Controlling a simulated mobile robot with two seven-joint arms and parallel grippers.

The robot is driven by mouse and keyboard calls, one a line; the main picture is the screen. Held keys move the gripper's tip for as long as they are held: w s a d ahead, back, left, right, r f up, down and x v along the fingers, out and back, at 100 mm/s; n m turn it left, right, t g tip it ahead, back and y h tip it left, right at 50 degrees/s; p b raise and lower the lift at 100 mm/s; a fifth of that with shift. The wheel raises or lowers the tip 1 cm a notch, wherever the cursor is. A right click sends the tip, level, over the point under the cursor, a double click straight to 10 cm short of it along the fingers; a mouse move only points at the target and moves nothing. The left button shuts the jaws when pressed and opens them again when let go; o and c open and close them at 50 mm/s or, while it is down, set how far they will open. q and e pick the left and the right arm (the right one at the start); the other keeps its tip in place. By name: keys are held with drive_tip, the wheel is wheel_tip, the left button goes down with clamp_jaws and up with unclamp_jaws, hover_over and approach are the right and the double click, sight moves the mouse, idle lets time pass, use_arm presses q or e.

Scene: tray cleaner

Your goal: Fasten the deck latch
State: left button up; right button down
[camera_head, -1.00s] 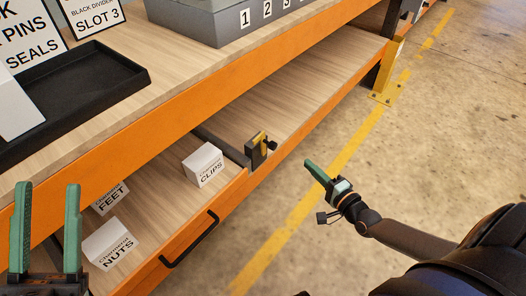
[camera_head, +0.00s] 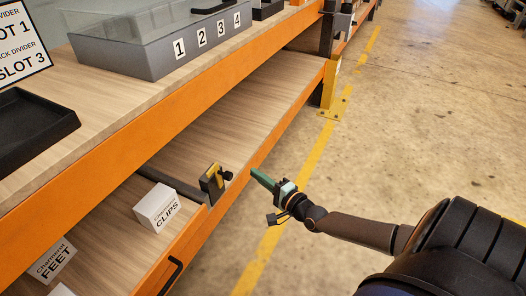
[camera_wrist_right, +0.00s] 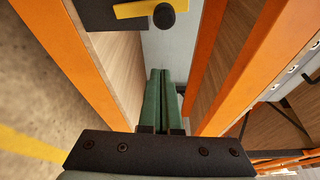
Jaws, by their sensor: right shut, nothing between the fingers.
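The deck latch (camera_head: 212,183) is a dark bracket with a yellow piece and a black knob, at the front edge of the lower deck. In the right wrist view its yellow bar (camera_wrist_right: 136,9) and round black knob (camera_wrist_right: 164,16) show at the top, beyond my fingertips. My right gripper (camera_head: 256,175) is shut and empty, with green fingers pointing at the latch from its right. It appears a little short of the knob. The shut fingers also show in the right wrist view (camera_wrist_right: 160,75). My left gripper is out of view.
A white clips box (camera_head: 155,208) and a feet box (camera_head: 52,262) stand in the lower section. A black handle (camera_head: 172,277) is on its orange front. The orange upper shelf edge (camera_head: 150,120) overhangs the deck.

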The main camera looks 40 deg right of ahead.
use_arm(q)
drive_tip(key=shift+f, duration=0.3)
use_arm(e)
drive_tip(key=shift+w+a+r, duration=0.1)
drive_tip(key=shift+w+a, duration=1.85)
drive_tip(key=shift+a, duration=0.1)
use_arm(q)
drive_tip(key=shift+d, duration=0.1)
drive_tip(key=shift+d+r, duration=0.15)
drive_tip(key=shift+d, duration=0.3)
use_arm(e)
drive_tip(key=shift+a+n, duration=0.2)
drive_tip(key=shift+n, duration=0.2)
